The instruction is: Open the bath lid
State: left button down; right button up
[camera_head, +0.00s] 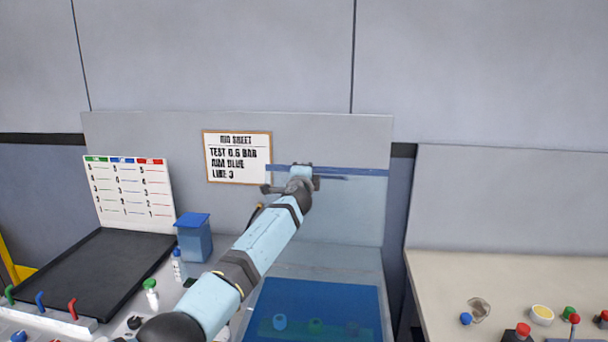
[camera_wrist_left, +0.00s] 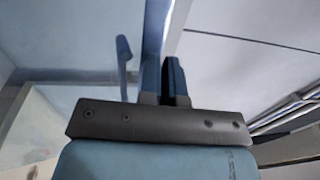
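The bath lid (camera_head: 350,208) is a clear, pale blue panel standing raised at the back of the bath, with a blue strip (camera_head: 365,174) along its upper edge. The bath (camera_head: 350,298) below it is uncovered and shows blue liquid. My left arm reaches up across the view, and my left gripper (camera_head: 301,168) is at the lid's top edge. My right gripper is not in view.
A blue bin (camera_head: 194,240), a white bottle (camera_head: 178,266) and a green-capped bottle (camera_head: 151,292) stand left of my arm, beside a black tray (camera_head: 95,270). A job sheet (camera_head: 237,157) hangs behind. A beige table (camera_head: 450,275) with small parts is at right.

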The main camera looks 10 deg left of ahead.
pick_arm(q)
jog(key=shift+r, duration=0.3)
